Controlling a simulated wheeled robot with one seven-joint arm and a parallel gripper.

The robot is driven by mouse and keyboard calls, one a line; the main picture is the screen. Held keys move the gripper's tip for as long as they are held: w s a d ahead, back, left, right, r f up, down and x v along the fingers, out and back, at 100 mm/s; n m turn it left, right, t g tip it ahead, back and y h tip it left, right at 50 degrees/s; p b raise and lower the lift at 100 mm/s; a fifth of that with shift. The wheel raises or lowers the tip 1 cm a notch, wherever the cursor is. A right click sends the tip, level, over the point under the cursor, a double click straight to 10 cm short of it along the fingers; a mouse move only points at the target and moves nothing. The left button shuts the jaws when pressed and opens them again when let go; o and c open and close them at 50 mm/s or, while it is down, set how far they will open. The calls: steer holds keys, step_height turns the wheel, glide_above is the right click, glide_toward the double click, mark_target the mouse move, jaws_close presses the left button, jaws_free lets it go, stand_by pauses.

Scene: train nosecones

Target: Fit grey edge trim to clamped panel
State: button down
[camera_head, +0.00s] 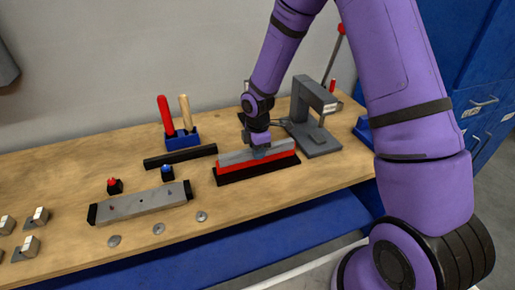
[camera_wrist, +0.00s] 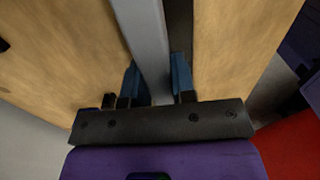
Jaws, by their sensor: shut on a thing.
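The grey edge trim (camera_head: 233,158) is a long straight strip lying along the top of a red panel (camera_head: 238,171). The panel stands upright in a long black holder (camera_head: 232,180) at the right of the bench. My gripper (camera_head: 261,151) is above the trim, near its middle, and is shut on it. In the wrist view my gripper's blue fingers (camera_wrist: 158,80) stand on either side of the grey trim (camera_wrist: 143,30), with a dark strip beside it. I cannot tell whether the trim is fully seated on the panel. The fingers hide part of the trim.
A grey press (camera_head: 318,120) stands just right of the panel. A blue tool holder (camera_head: 182,139) and a black bar (camera_head: 180,156) are to the left. A grey bar with black ends (camera_head: 140,204), red and blue knobs, discs and small blocks occupy the left bench (camera_head: 75,175).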

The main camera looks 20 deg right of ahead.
stand_by(0.3)
steer(key=c, duration=0.9)
jaws_free()
steer(key=shift+o, duration=0.2)
steer(key=s+d+r+m+t, duration=0.1)
steer(key=s+r+m, duration=0.15)
steer(key=r, duration=0.75)
steer(key=s+d+r+m, duration=0.1)
steer(key=s+r+m, duration=0.15)
steer(key=r, duration=0.85)
steer(key=s+d+r+m+t, duration=0.2)
steer(key=s+r+m, duration=0.4)
steer(key=s, duration=0.6)
steer(key=s+d+r+m+t, duration=0.2)
steer(key=s+r+m, duration=0.5)
steer(key=s, duration=0.5)
steer(key=shift+s+d+r, duration=0.15)
steer(key=shift+d+r, duration=0.25)
steer(key=shift+r, duration=0.4)
